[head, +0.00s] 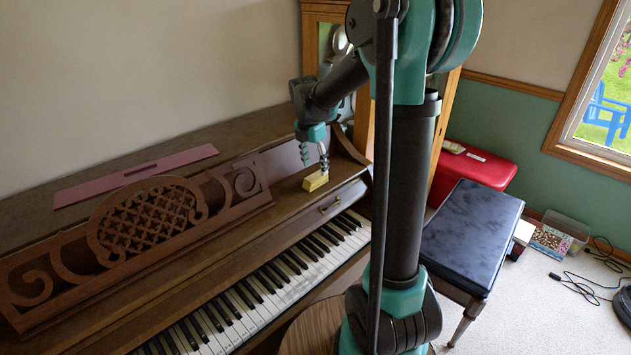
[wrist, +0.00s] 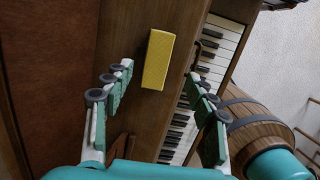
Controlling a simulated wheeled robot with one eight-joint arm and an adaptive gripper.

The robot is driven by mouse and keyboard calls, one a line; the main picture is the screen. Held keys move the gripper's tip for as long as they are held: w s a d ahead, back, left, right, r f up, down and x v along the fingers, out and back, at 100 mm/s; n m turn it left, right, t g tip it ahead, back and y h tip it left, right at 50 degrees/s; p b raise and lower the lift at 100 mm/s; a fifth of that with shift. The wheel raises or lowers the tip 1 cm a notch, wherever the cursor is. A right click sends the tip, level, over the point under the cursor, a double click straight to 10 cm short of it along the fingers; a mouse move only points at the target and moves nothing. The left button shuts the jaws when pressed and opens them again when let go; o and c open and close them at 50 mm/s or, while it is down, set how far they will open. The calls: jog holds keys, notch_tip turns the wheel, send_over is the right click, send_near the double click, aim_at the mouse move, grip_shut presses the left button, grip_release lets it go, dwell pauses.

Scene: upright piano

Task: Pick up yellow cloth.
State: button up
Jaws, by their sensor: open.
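The yellow cloth (head: 315,182) looks like a small rectangular yellow block. It lies on the wooden ledge of the piano, near its right end, above the keys. In the wrist view, the yellow cloth (wrist: 157,60) sits beyond the fingertips, roughly between the lines of the two fingers. My gripper (head: 313,157) is over the ledge close to the cloth. In the wrist view my gripper (wrist: 160,76) is open, with its teal fingers spread wide and nothing between them. The head view does not show clearly whether a finger touches the cloth.
The carved music stand (head: 150,222) rises left of the cloth. The piano keys (head: 290,275) run below the ledge. A wooden cabinet (head: 312,45) stands behind the piano's right end. A dark padded bench (head: 470,235) and a red box (head: 475,168) stand to the right.

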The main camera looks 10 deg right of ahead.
aim_at(315, 176)
jog(key=shift+w+d+f, duration=0.1)
jog(key=shift+w+f, duration=0.1)
jog(key=shift+f, duration=1.2)
jog(key=shift+w+d+f, duration=0.1)
jog(key=shift+w+f, duration=0.1)
jog(key=shift+f, duration=1.2)
jog(key=shift+c, duration=0.6)
jog(key=c, duration=1.1)
jog(key=shift+r, duration=0.1)
notch_tip(315, 176, up, 20)
jog(key=shift+f, duration=0.1)
